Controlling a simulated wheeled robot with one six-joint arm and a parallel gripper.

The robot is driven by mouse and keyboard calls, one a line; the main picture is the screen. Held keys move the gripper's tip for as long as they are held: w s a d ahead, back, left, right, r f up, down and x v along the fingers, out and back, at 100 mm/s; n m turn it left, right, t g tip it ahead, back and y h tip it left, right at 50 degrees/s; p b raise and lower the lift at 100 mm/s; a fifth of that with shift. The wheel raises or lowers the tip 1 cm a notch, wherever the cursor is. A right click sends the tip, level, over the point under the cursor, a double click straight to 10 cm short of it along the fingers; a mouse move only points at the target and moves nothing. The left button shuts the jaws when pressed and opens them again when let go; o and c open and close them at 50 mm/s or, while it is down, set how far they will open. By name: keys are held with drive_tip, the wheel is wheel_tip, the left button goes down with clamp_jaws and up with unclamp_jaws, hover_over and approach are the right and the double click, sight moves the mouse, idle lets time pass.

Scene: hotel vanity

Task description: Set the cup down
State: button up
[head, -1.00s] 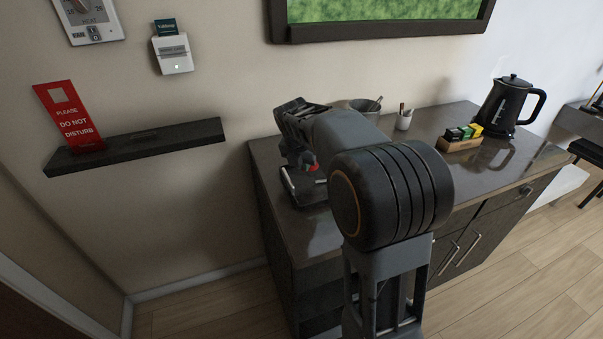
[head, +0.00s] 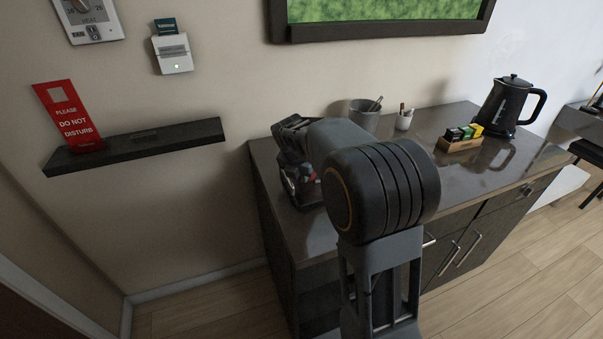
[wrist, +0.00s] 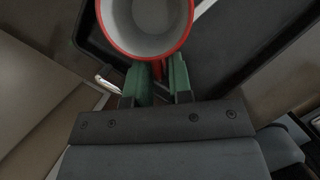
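The cup (wrist: 150,18) is seen from above at the top of the wrist view, with a pale grey-white inside and a red rim; it looks empty. My gripper (wrist: 159,82) has its two green fingers on either side of the red handle (wrist: 157,69), and appears shut on it. In the head view my gripper (head: 303,192) is over the left end of the dark counter (head: 468,195). My arm hides most of the cup there; only a little red shows. Whether the cup touches the counter, I cannot tell.
A grey container (head: 363,116) and a small cup with sticks (head: 404,119) stand behind my arm. A box of packets (head: 459,138) and a black kettle (head: 508,105) stand further right. A wall shelf (head: 135,146) is at the left. The counter's front middle is clear.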

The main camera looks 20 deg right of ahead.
drive_tip(key=p+v, duration=0.1)
drive_tip(key=v, duration=1)
drive_tip(key=s+a+f+m+y, duration=0.1)
drive_tip(key=s+f+m, duration=0.1)
drive_tip(key=s+m, duration=0.4)
drive_tip(key=s+a+f+m+y, duration=0.1)
drive_tip(key=s+f+m, duration=0.2)
drive_tip(key=s+m, duration=0.4)
drive_tip(key=s+a+f+m, duration=0.1)
drive_tip(key=s+f+m, duration=0.2)
drive_tip(key=m, duration=0.9)
drive_tip(key=shift+s+a+m+y, duration=0.1)
drive_tip(key=shift+s+m+y, duration=0.1)
drive_tip(key=shift+s, duration=0.7)
drive_tip(key=shift+s+a+m+y, duration=0.15)
drive_tip(key=shift+s+m+y, duration=0.05)
drive_tip(key=shift+s, duration=0.75)
drive_tip(key=shift+s+f+m, duration=0.3)
drive_tip(key=shift+f+m, duration=0.05)
drive_tip(key=shift+m, duration=0.25)
